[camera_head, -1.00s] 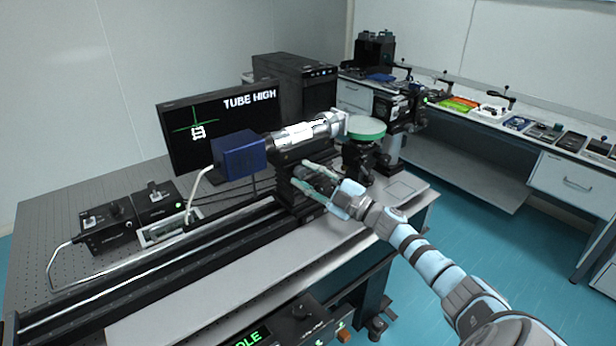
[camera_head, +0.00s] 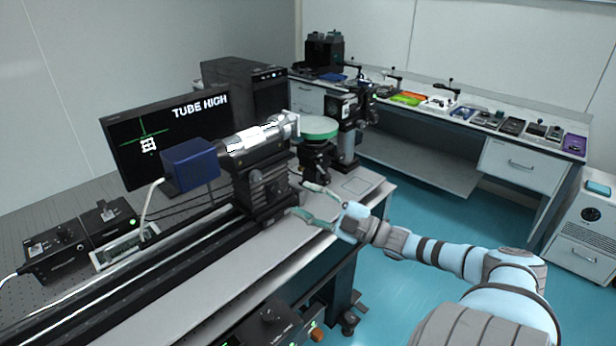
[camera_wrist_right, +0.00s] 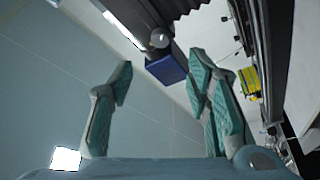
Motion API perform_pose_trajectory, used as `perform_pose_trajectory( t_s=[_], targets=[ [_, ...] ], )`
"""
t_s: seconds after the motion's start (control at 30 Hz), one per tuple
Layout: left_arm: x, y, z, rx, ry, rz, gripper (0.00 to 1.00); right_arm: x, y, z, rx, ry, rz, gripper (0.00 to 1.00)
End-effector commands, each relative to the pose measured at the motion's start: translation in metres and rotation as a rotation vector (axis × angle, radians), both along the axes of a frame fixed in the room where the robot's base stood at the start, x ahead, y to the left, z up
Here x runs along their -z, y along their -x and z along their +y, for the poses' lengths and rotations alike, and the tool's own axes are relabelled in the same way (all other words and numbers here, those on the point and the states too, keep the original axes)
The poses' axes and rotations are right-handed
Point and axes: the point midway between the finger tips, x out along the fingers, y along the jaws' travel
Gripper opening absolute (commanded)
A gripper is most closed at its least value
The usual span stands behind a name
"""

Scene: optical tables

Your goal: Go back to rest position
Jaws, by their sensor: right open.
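My right gripper (camera_head: 308,202) is open and empty at the front edge of the optical table, in front of the black stage under the tube. Its two spread fingers (camera_wrist_right: 160,110) also show in the right wrist view with nothing between them. The silver tube (camera_head: 262,136) lies in its mount on the black stage (camera_head: 262,190), with a blue box (camera_head: 190,165) to its left. The blue box also shows beyond the fingers in the right wrist view (camera_wrist_right: 166,69). My left gripper is in no view.
A monitor (camera_head: 125,150) reading "TUBE HIGH" stands behind the rail. A green-topped round platform (camera_head: 318,130) stands right of the tube. Two control boxes are at the left. A side bench (camera_head: 430,125) with small items is at the back right. Open floor (camera_head: 420,215) lies right of the table.

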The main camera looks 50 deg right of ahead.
Motion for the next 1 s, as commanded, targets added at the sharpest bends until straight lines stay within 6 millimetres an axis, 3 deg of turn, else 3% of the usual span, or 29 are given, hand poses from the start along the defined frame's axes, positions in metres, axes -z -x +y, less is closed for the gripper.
perform_pose_trajectory(
  t_s=[0.53,0.63,0.73,0.83,0.9,1.0],
  targets=[
    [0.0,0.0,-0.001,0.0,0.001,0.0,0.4,0.0,0.001,-0.001,0.0,-0.005,0.001,0.45],
    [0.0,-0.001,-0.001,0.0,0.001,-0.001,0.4,0.017,-0.004,-0.01,0.035,-0.024,0.084,0.45],
    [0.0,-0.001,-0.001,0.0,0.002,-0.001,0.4,0.065,-0.002,-0.049,0.162,-0.012,0.254,0.45],
    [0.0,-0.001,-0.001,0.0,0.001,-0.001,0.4,0.15,0.027,-0.095,0.364,-0.061,0.471,0.45],
    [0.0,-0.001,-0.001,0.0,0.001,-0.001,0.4,0.219,0.065,-0.117,0.512,-0.118,0.63,0.45],
    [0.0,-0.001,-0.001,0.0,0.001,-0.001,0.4,0.313,0.132,-0.122,0.696,-0.207,0.849,0.45]
  ],
)
